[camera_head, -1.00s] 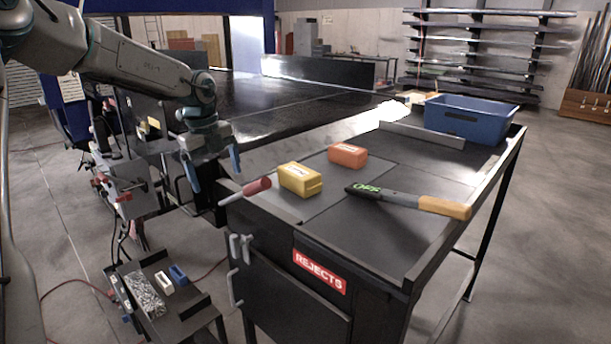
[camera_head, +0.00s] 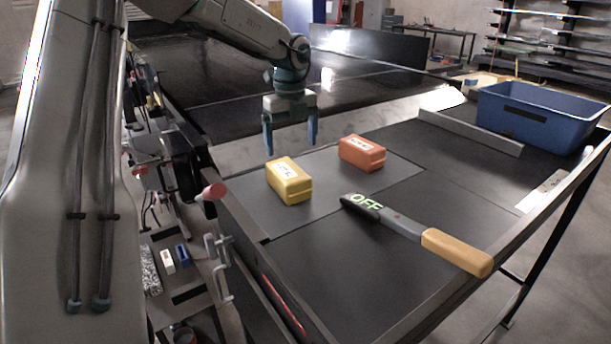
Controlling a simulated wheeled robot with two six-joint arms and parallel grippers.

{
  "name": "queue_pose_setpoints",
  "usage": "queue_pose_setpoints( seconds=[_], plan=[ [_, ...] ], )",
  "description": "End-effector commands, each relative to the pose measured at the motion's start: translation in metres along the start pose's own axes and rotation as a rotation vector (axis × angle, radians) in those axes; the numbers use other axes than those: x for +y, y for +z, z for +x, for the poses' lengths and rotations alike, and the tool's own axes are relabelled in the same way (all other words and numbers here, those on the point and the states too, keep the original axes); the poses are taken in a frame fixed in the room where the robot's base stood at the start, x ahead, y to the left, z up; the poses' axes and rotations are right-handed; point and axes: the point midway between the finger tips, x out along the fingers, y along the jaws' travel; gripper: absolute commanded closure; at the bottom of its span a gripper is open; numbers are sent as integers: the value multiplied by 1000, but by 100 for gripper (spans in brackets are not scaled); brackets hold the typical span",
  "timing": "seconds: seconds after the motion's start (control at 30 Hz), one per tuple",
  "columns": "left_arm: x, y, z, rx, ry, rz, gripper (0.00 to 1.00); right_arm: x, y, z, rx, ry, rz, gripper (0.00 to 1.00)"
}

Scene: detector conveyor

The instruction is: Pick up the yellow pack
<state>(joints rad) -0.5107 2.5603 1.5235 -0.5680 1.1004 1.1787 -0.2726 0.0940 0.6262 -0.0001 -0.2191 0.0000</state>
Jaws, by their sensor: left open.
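The yellow pack (camera_head: 289,182) lies on a grey plate on the dark table, with a white label on its top. My left gripper (camera_head: 291,150) comes in from above and points down. Its two blue fingers are apart with nothing between them. The fingertips appear above and behind the yellow pack in the picture, not around it. My right gripper does not show.
An orange pack (camera_head: 362,153) lies just right of the yellow one. A wand marked OFF with a wooden handle (camera_head: 455,252) lies in front. A blue bin (camera_head: 537,118) stands at the back right. A red knob (camera_head: 213,191) sticks out at the table's left edge.

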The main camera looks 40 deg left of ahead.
Motion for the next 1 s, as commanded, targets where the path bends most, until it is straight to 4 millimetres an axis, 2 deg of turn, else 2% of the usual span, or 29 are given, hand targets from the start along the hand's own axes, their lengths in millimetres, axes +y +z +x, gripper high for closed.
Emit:
queue_pose_setpoints(
  seconds=[0.2, 0.3, 0.43, 0.6, 0.7, 0.77, 0.8, 0.83, 1.0],
  plan=[
    [0, 0, 24, 0, 0, 0, 11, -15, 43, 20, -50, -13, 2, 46],
    [0, 0, 37, 0, 0, 0, 11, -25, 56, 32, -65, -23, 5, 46],
    [0, 0, 51, 0, 0, 0, 11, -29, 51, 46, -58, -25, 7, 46],
    [0, 0, 58, 0, 0, 0, 11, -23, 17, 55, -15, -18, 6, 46],
    [1, 1, 69, 1, 0, 0, 11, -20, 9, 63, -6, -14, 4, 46],
    [2, 1, 75, 2, 1, 0, 11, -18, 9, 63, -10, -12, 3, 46],
    [3, 1, 76, 4, 4, 1, 11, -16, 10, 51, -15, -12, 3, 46],
    [4, 2, 81, 3, 3, 1, 11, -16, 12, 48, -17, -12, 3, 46],
    [3, 2, 103, 2, 1, 0, 11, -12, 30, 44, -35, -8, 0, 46]
  ],
)
